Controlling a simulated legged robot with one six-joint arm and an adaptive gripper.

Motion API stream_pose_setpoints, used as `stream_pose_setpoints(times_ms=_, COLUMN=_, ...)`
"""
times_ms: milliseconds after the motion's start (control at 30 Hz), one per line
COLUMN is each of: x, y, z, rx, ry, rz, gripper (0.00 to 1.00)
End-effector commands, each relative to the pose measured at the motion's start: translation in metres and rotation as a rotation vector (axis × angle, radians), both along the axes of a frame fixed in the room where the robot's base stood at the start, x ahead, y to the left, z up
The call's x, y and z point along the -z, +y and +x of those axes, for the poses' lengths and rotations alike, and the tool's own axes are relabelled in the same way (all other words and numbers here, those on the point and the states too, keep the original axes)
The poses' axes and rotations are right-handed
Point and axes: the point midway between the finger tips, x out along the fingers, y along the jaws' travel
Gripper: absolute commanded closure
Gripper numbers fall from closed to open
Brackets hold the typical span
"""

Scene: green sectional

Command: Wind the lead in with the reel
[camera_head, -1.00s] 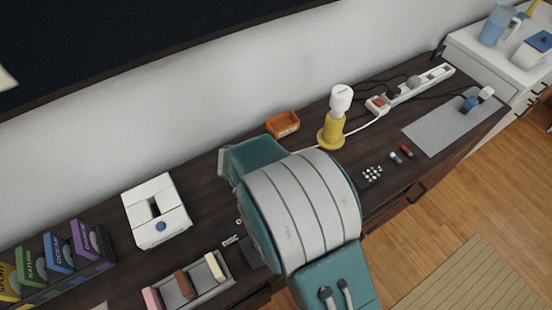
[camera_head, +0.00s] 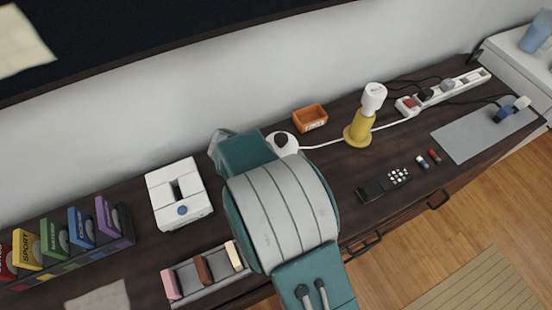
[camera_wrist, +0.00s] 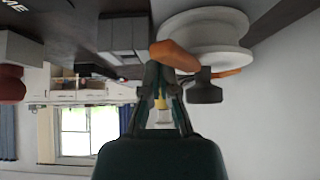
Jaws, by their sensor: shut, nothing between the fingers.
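The reel (camera_head: 282,143), white with a dark knob on top, stands on the dark cabinet, partly hidden by my arm in the head view. In the wrist view the reel (camera_wrist: 203,36) is a large white spool with an orange crank (camera_wrist: 178,57) and a dark grip (camera_wrist: 205,92). The white lead (camera_head: 325,144) runs from the reel past a yellow stand (camera_head: 358,130) towards the power strip (camera_head: 450,90). My gripper (camera_wrist: 161,72) is shut and empty, its tips close to the orange crank; I cannot tell whether they touch. My arm hides it in the head view.
An orange tray (camera_head: 310,118) stands behind the lead. A white box (camera_head: 163,210), a grey tray (camera_head: 210,291) and a rack of coloured boxes (camera_head: 60,255) are to the left. A black remote (camera_head: 370,190) and grey mat (camera_head: 470,140) are to the right.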

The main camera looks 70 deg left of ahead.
Motion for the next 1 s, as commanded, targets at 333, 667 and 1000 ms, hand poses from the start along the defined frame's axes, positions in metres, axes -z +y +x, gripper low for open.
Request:
stream_pose_setpoints(times_ms=333, x=-0.0013, y=0.0003, z=-0.0011, rx=-0.004, ry=0.001, rz=0.005, gripper=1.00)
stream_pose_setpoints(times_ms=667, x=0.0001, y=0.0040, z=-0.0028, rx=-0.008, ry=0.005, rz=0.006, gripper=1.00)
stream_pose_setpoints(times_ms=1000, x=-0.0002, y=0.0052, z=-0.0035, rx=-0.010, ry=0.004, rz=0.007, gripper=1.00)
